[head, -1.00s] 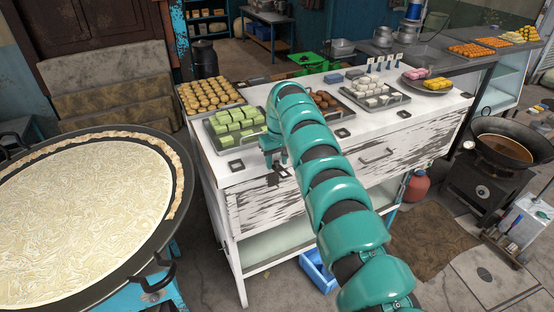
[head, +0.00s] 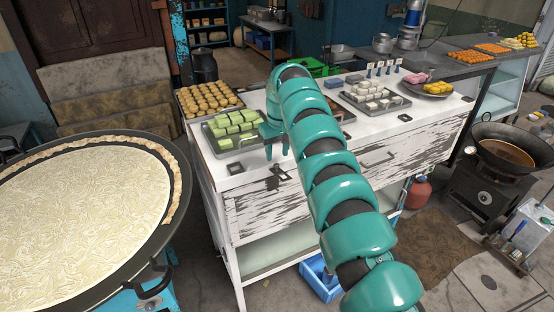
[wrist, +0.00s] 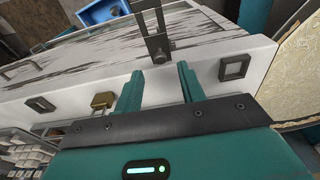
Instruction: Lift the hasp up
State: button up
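The dark metal hasp (head: 277,178) is on the upper front of the worn white cabinet, just below its top edge. In the wrist view the hasp (wrist: 155,38) is a slotted strap with a round knob beside it, ahead of the fingertips. My gripper (head: 276,151) is above the hasp, near the front edge of the top. In the wrist view my gripper (wrist: 161,76) has its two teal fingers apart with nothing between them. The fingertips look apart from the hasp. A brass padlock (wrist: 103,100) lies on the white top beside one finger.
Trays of green sweets (head: 234,124) and white sweets (head: 375,95) stand on the cabinet top (head: 395,125). Dark square fittings (wrist: 235,66) are set in the top. A wide pan (head: 178,210) is at the left, a wok (head: 508,150) at the right.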

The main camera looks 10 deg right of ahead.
aim_at(279, 172)
notch_tip(279, 172, up, 12)
jog(key=s+p, duration=0.1)
jog(key=p, duration=0.4)
jog(key=shift+s+d+r, duration=0.2)
jog(key=shift+s+r, duration=0.05)
jog(key=shift+s, duration=0.05)
jog(key=shift+w, duration=0.1)
